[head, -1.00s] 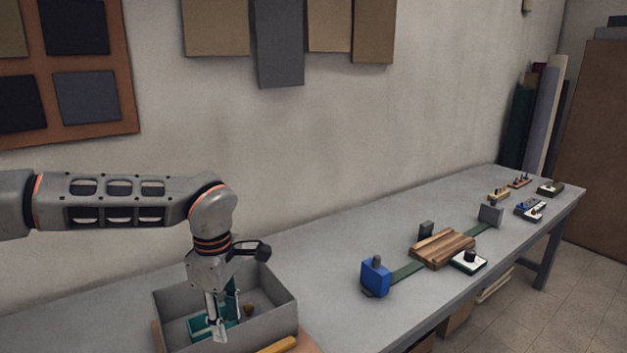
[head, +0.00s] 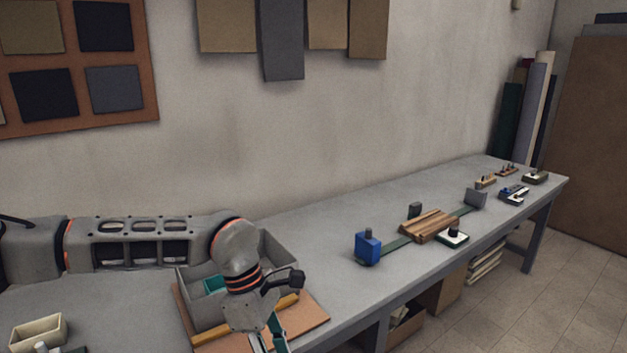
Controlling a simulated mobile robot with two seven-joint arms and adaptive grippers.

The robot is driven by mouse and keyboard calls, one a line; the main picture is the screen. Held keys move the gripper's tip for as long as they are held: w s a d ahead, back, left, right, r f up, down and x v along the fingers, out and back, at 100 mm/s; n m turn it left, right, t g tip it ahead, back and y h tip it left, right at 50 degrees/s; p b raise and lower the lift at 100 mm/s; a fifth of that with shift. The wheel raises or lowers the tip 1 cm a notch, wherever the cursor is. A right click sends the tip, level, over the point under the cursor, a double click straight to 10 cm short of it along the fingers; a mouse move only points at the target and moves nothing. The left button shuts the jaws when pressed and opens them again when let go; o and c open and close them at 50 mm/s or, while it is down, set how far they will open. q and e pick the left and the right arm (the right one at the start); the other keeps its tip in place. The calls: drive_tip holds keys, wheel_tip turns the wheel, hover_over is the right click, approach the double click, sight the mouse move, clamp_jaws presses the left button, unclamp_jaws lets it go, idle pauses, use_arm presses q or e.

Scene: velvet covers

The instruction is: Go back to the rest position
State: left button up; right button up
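My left arm comes in from the left, and its wrist hangs over the front of the grey open box (head: 190,285). My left gripper (head: 268,341) points down in front of the box, above the brown board (head: 308,315). Its fingertips are cut off by the bottom edge of the picture, so how far apart they are is unclear. A teal item (head: 214,285) lies inside the box, apart from the gripper. The wrist and arm hide much of the box's inside. My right gripper is out of view.
An orange-yellow bar (head: 210,336) lies along the box's front. A cream tray (head: 38,332) sits at the lower left. To the right stand a blue block (head: 368,247), a striped wooden block (head: 428,225) on a green strip, and a white pad (head: 452,238). The wall runs behind the table (head: 330,230).

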use_arm(q)
drive_tip(key=s+d+r+n+g+h, duration=0.15)
drive_tip(key=s+d+g+h, duration=0.4)
drive_tip(key=s+d, duration=0.85)
drive_tip(key=d+r+n+t+h, duration=0.3)
drive_tip(key=d+r+n+h, duration=0.5)
drive_tip(key=d+h, duration=0.1)
drive_tip(key=w+a+f+n+t+h, duration=0.1)
drive_tip(key=w+a+n+t, duration=0.2)
drive_tip(key=w+n+t, duration=0.5)
drive_tip(key=w+a+f+n+t+h, duration=0.15)
drive_tip(key=a+n+t, duration=0.25)
drive_tip(key=n+t, duration=0.5)
drive_tip(key=w+a+f+n+t+y, duration=0.35)
drive_tip(key=a+f+n+y, duration=0.55)
drive_tip(key=n, duration=0.5)
drive_tip(key=s+a+f+n+g+y, duration=0.2)
drive_tip(key=s+a+f+n+y, duration=0.2)
drive_tip(key=s+a+f, duration=0.3)
drive_tip(key=s+a+f+n+g+y, duration=0.3)
drive_tip(key=s+a+f+n, duration=0.4)
drive_tip(key=a+f, duration=0.6)
wheel_tip(320, 180, down, 6)
drive_tip(key=shift+s+a+r+y, duration=0.1)
drive_tip(key=shift+s+a+y, duration=0.25)
drive_tip(key=shift+s+y, duration=0.45)
